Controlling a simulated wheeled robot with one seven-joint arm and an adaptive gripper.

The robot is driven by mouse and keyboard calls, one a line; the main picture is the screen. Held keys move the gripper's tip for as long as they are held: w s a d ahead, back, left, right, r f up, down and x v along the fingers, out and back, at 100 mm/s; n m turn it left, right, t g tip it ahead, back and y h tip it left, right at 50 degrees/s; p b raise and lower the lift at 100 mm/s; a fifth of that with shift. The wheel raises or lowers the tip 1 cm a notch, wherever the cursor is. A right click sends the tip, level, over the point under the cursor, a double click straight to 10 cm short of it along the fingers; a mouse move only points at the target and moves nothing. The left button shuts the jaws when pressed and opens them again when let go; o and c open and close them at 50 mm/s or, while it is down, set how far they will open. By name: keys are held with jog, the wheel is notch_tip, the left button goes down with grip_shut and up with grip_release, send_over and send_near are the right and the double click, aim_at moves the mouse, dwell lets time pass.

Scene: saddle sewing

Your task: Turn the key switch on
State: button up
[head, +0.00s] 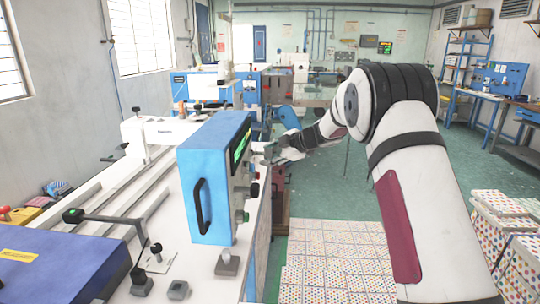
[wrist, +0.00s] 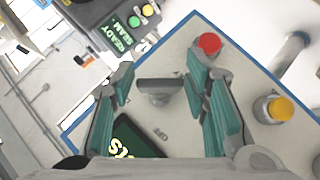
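The key switch (wrist: 158,88) is a grey knob with a flat bar-like handle on the pale control panel (wrist: 185,140). The handle lies roughly level across the wrist view. A small "OFF" label (wrist: 160,133) is printed near it. My gripper (wrist: 162,76) is open, with its teal-padded fingers either side of the key switch and a visible gap to each. In the head view my gripper (head: 270,152) is at the right-hand face of the blue control box (head: 212,180). The key switch cannot be made out there.
A red button (wrist: 208,43) is close to the right finger; a yellow button (wrist: 278,108) is farther right. A long white machine bed (head: 120,190) lies left of the box. Open floor (head: 340,200) is on the right.

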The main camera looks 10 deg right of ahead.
dwell(0.3)
jog(key=v, duration=1.2)
jog(key=shift+r, duration=0.15)
jog(key=s+d+r+m+t+h, duration=0.1)
jog(key=s+r+m+t+h, duration=0.15)
jog(key=r, duration=0.45)
jog(key=s+d+r+m+t+h, duration=0.1)
jog(key=r+m+t+h, duration=0.2)
jog(key=r, duration=0.4)
jog(key=s+d+r+m+g+h, duration=0.2)
jog(key=s+m+h, duration=0.2)
jog(key=s+m, duration=0.5)
jog(key=s+a+f+m+g, duration=0.1)
jog(key=s+f, duration=0.4)
jog(key=s, duration=0.6)
jog(key=s+a+f+m+g+y, duration=0.1)
jog(key=s+a+f+g, duration=0.3)
jog(key=s, duration=0.7)
jog(key=s+a+f+m+g+y, duration=0.1)
jog(key=s+a+f+g, duration=0.2)
jog(key=s, duration=0.9)
notch_tip(320, 180, down, 3)
jog(key=shift+a+f+m, duration=0.1)
jog(key=shift+a+m, duration=0.25)
jog(key=shift+a, duration=0.75)
